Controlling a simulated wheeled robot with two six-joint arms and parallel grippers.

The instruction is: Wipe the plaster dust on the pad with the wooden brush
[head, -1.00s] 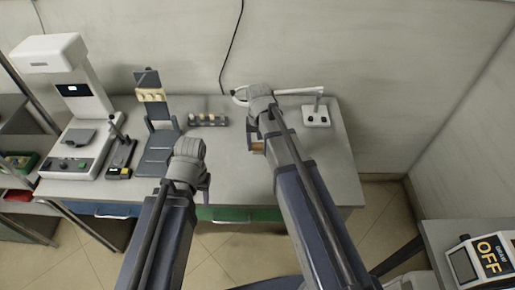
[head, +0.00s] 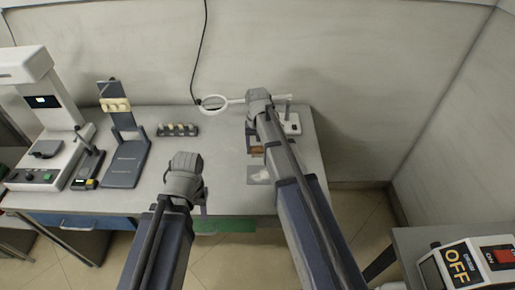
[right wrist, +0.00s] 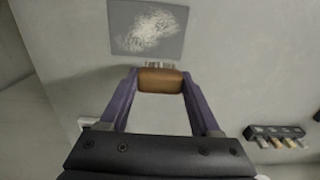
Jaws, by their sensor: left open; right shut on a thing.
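The wooden brush (right wrist: 160,80) is brown with pale bristles and sits between the two fingers of my right gripper (right wrist: 160,88), which is shut on it. In the head view the brush (head: 257,151) shows just left of my right forearm, over the table. The grey pad (right wrist: 148,28) carries a white smear of plaster dust (right wrist: 155,27) and lies beyond the bristles in the right wrist view. In the head view the pad (head: 255,176) is partly hidden by my right arm. My left gripper (head: 204,199) is open and empty, above the table's front edge.
A magnifier ring lamp (head: 213,103) stands at the back of the table (head: 220,150). A rack of small pieces (head: 178,130), a dark stand (head: 124,150) and a white instrument (head: 45,120) are on the left. The table between stand and pad is clear.

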